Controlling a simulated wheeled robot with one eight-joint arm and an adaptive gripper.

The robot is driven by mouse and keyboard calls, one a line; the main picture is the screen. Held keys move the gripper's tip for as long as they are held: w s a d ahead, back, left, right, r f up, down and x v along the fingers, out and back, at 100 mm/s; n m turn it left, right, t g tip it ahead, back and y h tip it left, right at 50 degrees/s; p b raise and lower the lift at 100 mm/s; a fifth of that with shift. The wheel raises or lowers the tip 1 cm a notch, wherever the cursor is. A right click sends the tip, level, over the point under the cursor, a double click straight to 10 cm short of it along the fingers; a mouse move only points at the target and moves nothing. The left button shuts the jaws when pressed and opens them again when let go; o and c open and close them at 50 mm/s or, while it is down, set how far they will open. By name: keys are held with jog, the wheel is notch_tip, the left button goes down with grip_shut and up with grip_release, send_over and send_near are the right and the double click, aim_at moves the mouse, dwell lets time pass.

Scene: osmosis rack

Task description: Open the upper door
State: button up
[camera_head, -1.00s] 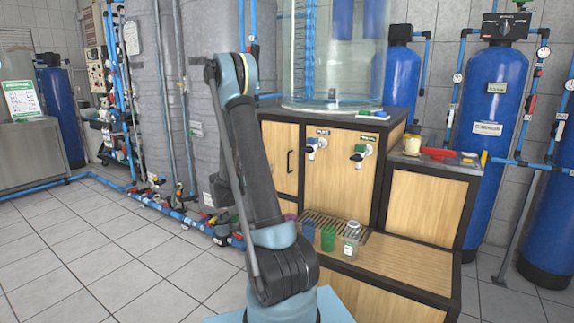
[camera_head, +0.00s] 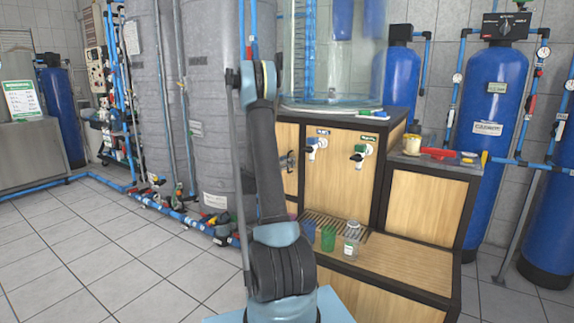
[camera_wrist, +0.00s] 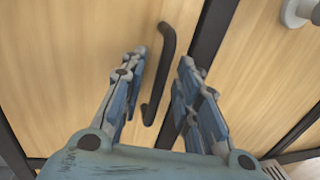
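The upper door (camera_head: 288,180) is the light wood panel at the left of the dispenser cabinet, partly hidden behind my arm in the head view. It looks closed. In the wrist view the door (camera_wrist: 80,60) fills the left and middle, with a black curved handle (camera_wrist: 160,75) standing upright on it. My gripper (camera_wrist: 160,72) is open, with one finger on each side of the handle. I cannot tell whether the fingers touch it.
A panel with two taps (camera_head: 340,150) is right of the door. Several cups (camera_head: 328,238) stand on the lower ledge, by a drip grate. A lower wood cabinet (camera_head: 425,205) is at right. Grey tanks (camera_head: 215,90) stand left. Tiled floor (camera_head: 120,255) is open at front left.

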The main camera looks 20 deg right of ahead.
jog(key=shift+w+d, duration=0.15)
jog(key=shift+d, duration=0.05)
grip_shut()
jog(key=shift+g, duration=0.3)
